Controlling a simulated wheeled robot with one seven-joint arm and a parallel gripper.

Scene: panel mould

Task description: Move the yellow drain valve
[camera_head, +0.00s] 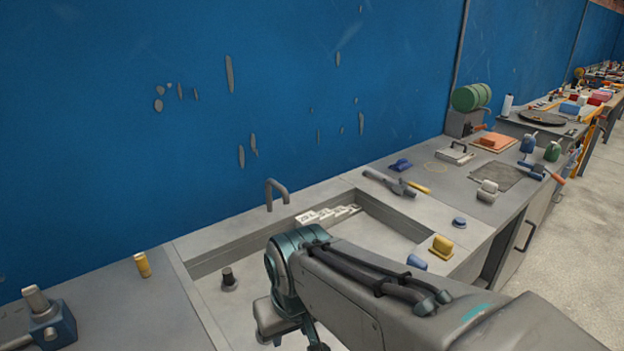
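A yellow block-like piece (441,247) with a raised top sits on the right rim of the sink, close to the front, and is the likeliest drain valve. A small yellow cylinder (142,264) stands upright on the counter left of the sink. I cannot tell for certain which one is the valve. My arm reaches in from the lower right across the sink (213,262), its teal joint above the basin. My gripper's fingers do not show; the arm's end passes out of the bottom edge. Nothing touches either yellow piece.
A blue piece (416,262) lies left of the yellow block, partly behind my arm. A dark plug-like part (229,279) and white bars (326,214) are in the sink. A tap (276,193) stands behind it. Tools crowd the right counter; a blue vise-like tool (52,326) is at left.

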